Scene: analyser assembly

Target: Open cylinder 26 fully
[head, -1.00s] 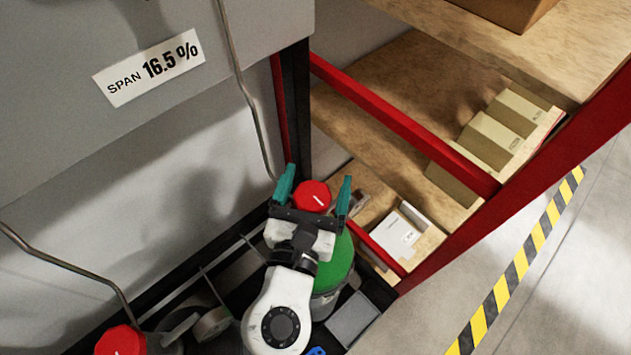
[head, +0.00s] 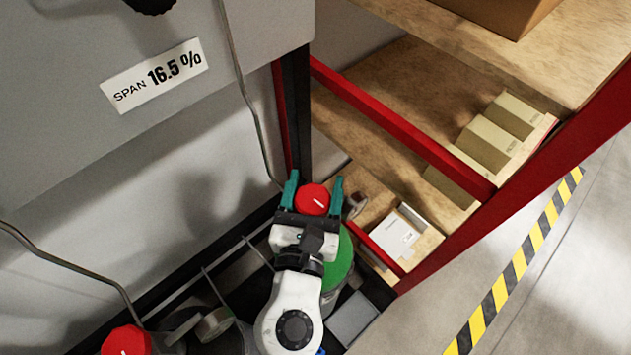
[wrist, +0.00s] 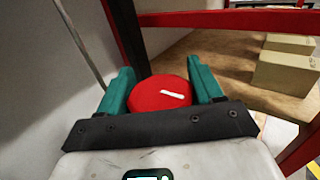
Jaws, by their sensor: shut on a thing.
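A round red knob (head: 313,199) with a white mark sits between the teal fingers of my gripper (head: 312,192) in the head view. The fingers are shut on its two sides. In the wrist view, my gripper (wrist: 163,92) holds the red knob (wrist: 158,96) from left and right, and the white mark lies nearly level. The knob is on top of a cylinder with a green shoulder (head: 342,262), largely hidden by my arm. No number 26 is legible. A second red knob (head: 126,341) with a white mark shows at the lower left edge.
A metal tube (head: 248,110) runs down beside the knob. A red-framed shelf (head: 400,125) with boxes (head: 500,132) is close on the right. Open floor (head: 590,270) lies beyond.

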